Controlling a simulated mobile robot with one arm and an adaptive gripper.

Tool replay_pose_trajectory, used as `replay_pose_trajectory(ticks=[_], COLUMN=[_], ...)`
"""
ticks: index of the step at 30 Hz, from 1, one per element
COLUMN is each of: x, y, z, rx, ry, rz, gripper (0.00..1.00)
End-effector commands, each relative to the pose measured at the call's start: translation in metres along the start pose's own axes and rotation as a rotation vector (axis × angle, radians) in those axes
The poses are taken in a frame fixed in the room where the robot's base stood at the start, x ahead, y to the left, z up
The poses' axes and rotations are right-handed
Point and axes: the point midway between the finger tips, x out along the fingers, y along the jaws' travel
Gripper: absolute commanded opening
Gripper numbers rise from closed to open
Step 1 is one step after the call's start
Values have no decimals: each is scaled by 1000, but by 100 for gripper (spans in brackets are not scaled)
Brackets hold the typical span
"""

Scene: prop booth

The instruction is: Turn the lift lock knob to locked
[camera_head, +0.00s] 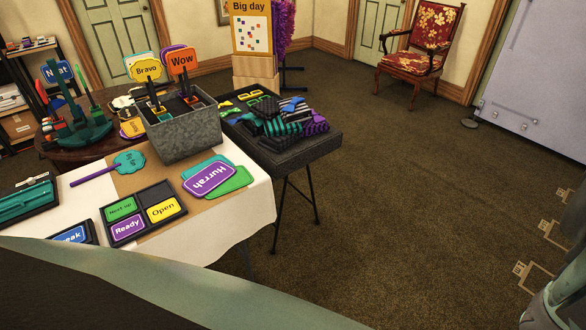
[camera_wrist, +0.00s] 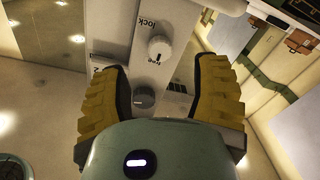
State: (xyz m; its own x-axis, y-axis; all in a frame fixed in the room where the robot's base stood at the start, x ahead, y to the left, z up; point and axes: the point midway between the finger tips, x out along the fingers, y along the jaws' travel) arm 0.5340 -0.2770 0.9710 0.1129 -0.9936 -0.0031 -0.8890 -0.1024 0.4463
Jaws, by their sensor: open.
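In the wrist view, a pale round knob (camera_wrist: 159,48) stands out from a light panel (camera_wrist: 121,40). The word "lock" is printed beyond it toward the top, and a partly legible word is on its near side. A dark mark on the knob is on its near side, toward that second word and away from "lock". My gripper (camera_wrist: 160,72) is open, with its two ribbed yellow fingers wide apart. The knob lies just beyond the fingertips, between their lines, and nothing is held. The head view does not show the knob or the gripper fingers.
A dark round knob (camera_wrist: 145,97) sits nearer on the same panel, between the fingers. In the head view, a cloth-covered table (camera_head: 230,238) with signs and a grey bin (camera_head: 182,138) stand left. Open carpet (camera_head: 400,200) lies right of the table; a red chair (camera_head: 415,62) is far back.

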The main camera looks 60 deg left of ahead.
Motion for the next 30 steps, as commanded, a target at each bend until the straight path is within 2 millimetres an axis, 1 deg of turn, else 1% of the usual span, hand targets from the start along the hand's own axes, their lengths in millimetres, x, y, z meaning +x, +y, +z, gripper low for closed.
replay_pose_trajectory(ticks=[1, 6, 12, 18, 26, 27, 30], x=[11, 33, 50, 58, 59, 59, 59], y=[2, 2, 0, 0, 0, 0, 0], z=[-2, -2, -1, -1, -1, -1, -1], rx=[4, 3, 4, 1, 0, 1, 1], ry=[4, 4, 2, 2, 3, 3, 3], rz=[6, 3, 3, 2, 2, 2, 1], gripper=[62, 62, 62, 62, 62, 66, 56])
